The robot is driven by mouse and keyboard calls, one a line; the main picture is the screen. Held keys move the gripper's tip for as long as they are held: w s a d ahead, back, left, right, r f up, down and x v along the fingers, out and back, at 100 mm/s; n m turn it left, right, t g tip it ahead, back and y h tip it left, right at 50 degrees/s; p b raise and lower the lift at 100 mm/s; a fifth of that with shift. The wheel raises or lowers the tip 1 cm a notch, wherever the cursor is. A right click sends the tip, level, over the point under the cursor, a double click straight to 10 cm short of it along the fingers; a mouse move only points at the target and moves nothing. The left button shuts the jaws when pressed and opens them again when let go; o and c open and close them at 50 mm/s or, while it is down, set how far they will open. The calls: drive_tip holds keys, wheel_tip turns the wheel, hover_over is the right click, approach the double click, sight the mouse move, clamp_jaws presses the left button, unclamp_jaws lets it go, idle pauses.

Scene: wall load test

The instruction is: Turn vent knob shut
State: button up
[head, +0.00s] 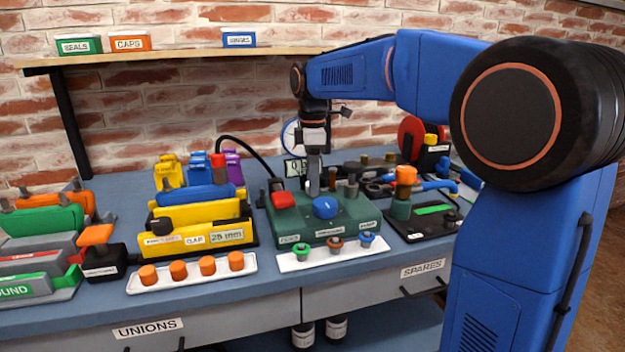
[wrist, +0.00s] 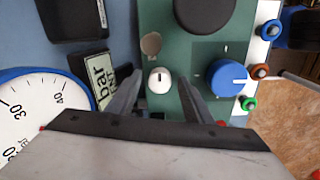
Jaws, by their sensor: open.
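The green test block (head: 335,218) stands on the bench and carries several controls. A large blue knob (head: 325,207) with a white pointer line is on its top; it also shows in the wrist view (wrist: 229,79). A small white knob (wrist: 160,80) with a dark mark is on the same block. I cannot read which knob is labelled vent. My gripper (head: 313,188) points down over the block behind the blue knob. In the wrist view my gripper (wrist: 158,84) is open, its fingers on either side of the white knob; I cannot tell whether they touch it.
A red-topped part (head: 280,194) sits on the block's left. A white strip with small coloured fittings (head: 336,245) lies in front. A pressure gauge (wrist: 30,110) and a digital display (wrist: 98,75) are close by. A yellow rack (head: 200,225) stands left, and a black fixture (head: 425,220) right.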

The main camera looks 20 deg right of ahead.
drive_tip(key=shift+c, duration=0.7)
drive_tip(key=c, duration=0.9)
drive_tip(key=shift+m, duration=0.4)
drive_tip(key=m, duration=0.3)
drive_tip(key=shift+m, duration=0.4)
drive_tip(key=m, duration=0.4)
drive_tip(key=shift+a+m, duration=0.1)
drive_tip(key=shift+m, duration=0.2)
drive_tip(key=m, duration=0.4)
drive_tip(key=shift+m, duration=2.1)
